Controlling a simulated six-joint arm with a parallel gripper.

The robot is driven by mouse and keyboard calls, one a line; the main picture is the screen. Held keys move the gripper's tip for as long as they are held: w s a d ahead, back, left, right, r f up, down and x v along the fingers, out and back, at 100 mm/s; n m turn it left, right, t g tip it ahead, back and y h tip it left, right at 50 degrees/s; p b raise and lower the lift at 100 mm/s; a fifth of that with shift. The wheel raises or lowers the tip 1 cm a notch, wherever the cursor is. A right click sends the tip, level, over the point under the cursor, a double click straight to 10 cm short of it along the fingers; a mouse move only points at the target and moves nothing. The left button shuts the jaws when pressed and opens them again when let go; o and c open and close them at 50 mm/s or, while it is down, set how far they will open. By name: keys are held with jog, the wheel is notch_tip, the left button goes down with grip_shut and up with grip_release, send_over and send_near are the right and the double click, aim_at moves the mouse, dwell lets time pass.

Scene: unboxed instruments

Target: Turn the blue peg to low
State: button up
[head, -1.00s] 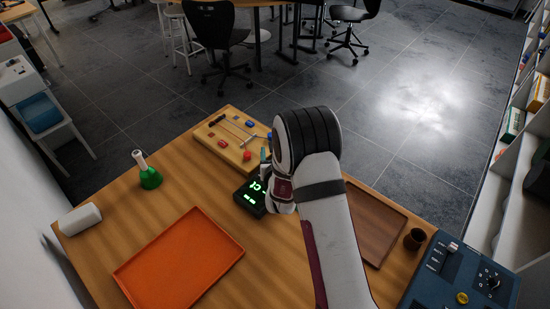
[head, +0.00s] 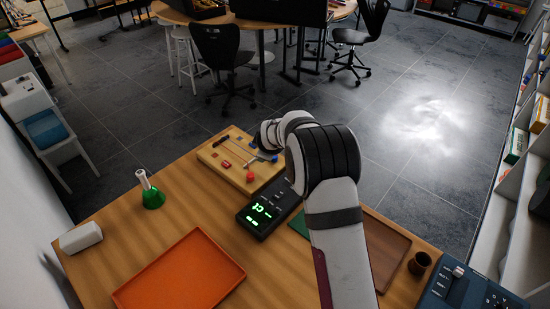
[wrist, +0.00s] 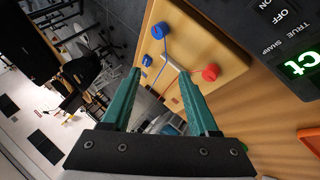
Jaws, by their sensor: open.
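A light wooden board (head: 236,178) with blue and red pegs and strings lies at the table's far edge; it also shows in the wrist view (wrist: 232,58). A smaller blue piece (wrist: 147,60) is beside the blue peg. My gripper (wrist: 161,76) is open with nothing between its green fingers, pointing toward the board and apart from the pegs. Any low marking is not readable.
A black tuner (head: 268,209) with a lit green display sits just in front of the board. An orange tray (head: 180,272), a green bell (head: 152,196), a white block (head: 80,237), a brown tray (head: 385,255) and a small brown cup (head: 420,263) are on the table.

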notch_tip(320, 180, up, 7)
jog(key=d+m+g+h, duration=0.1)
jog(key=d+m+g, duration=0.2)
jog(key=m, duration=1.1)
send_near(274, 158)
jog(key=x, duration=0.4)
jog(key=w+x, duration=0.1)
jog(key=x, duration=0.4)
jog(key=shift+s+r, duration=0.1)
jog(key=shift+r, duration=0.15)
grip_shut()
